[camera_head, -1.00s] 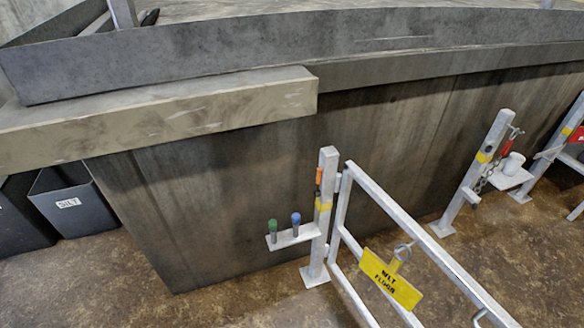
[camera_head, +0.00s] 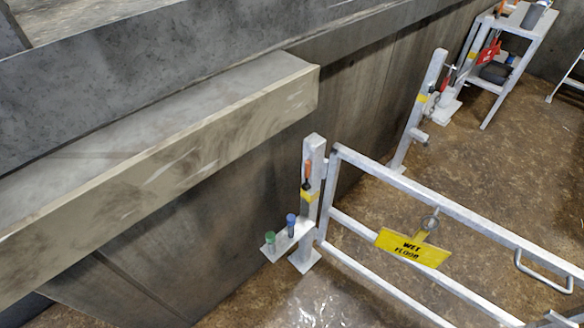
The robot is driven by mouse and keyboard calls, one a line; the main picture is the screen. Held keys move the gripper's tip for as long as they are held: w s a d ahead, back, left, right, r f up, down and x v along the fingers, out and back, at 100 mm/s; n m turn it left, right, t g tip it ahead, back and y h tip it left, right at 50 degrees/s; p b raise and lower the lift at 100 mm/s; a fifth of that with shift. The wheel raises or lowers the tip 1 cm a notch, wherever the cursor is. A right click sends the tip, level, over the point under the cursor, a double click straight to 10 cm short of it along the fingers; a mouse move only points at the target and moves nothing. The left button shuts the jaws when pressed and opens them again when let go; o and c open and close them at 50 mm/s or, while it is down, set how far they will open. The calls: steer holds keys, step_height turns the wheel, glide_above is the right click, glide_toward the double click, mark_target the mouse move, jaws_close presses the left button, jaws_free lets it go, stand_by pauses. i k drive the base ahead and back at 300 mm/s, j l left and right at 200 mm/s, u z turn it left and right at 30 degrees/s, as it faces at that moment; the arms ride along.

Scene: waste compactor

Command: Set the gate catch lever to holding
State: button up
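A white gate (camera_head: 440,212) with a yellow "WET FLOOR" sign (camera_head: 412,247) stands in the middle and right. Its left end is beside a white post (camera_head: 313,152). A small orange-handled lever (camera_head: 307,176) sits upright on this post, above a yellow band. A second white post (camera_head: 431,80) stands farther back, with a yellow band and small red and grey fittings near it. I cannot tell for sure which fitting is the gate catch lever. My gripper is not in view.
A shelf (camera_head: 277,243) on the near post holds a green-topped peg (camera_head: 270,237) and a blue-topped peg (camera_head: 291,220). A thick pale ledge (camera_head: 200,135) juts out at left. A white stand (camera_head: 538,40) is at the back right. Wet-looking floor (camera_head: 325,300) lies in front.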

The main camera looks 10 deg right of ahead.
mark_target(307, 175)
steer(key=i+j+u, duration=0.15)
steer(key=i, duration=0.25)
steer(key=i+j+u, duration=0.2)
steer(key=i, duration=0.25)
